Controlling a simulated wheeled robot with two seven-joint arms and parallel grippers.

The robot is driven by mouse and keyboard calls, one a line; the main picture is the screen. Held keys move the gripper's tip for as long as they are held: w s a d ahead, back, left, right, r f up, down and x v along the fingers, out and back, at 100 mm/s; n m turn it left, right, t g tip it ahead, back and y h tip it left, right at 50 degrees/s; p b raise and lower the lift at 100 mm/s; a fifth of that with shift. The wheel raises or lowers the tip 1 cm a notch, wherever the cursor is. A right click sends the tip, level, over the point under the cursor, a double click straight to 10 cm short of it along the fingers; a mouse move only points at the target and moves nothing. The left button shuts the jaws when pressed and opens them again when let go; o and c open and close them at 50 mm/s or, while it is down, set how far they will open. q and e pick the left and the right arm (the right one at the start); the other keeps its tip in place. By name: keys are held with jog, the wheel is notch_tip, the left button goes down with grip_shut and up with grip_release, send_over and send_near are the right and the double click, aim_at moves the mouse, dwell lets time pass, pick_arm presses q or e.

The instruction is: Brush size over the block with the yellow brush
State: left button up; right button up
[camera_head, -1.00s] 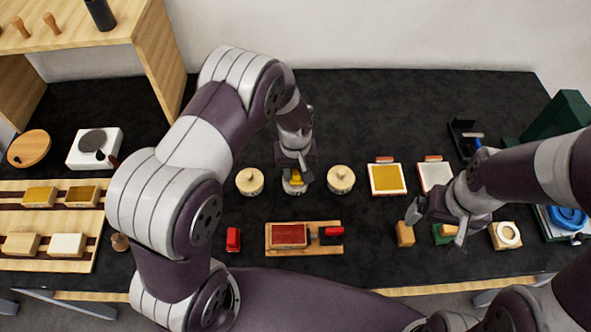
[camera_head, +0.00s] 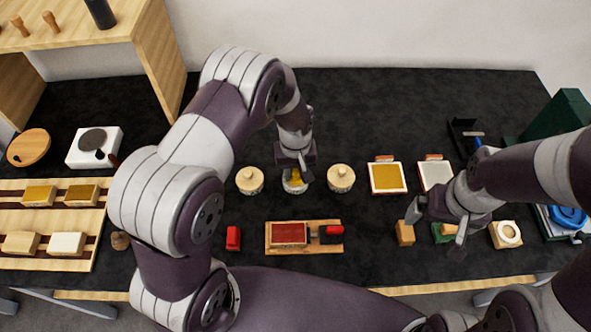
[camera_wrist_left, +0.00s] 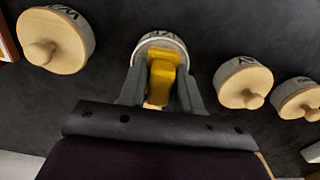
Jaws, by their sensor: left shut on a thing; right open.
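My left gripper (camera_head: 295,172) is shut on the yellow brush (camera_wrist_left: 163,72) and holds it over an open round pot (camera_wrist_left: 155,43). The brush's lower end is at the pot's mouth; how deep it reaches is hidden. The pot also shows in the head view (camera_head: 294,188), partly under the gripper. A block with a red top (camera_head: 288,233) lies on a wooden board (camera_head: 303,250) in front of the pots. My right gripper (camera_head: 438,228) is open around a small wooden-topped green object (camera_head: 445,233); whether it touches it is unclear.
Lidded pots stand left (camera_head: 250,181) and right (camera_head: 340,178) of the open one. A red item (camera_head: 233,238) lies left of the board. Framed yellow (camera_head: 387,178) and white (camera_head: 435,175) panels lie right. A wooden block (camera_head: 405,232) stands near my right gripper.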

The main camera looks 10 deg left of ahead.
dwell(0.4)
pick_arm(q)
notch_tip(320, 180, up, 7)
jog(key=p, duration=0.6)
jog(key=shift+f, duration=0.1)
dwell(0.4)
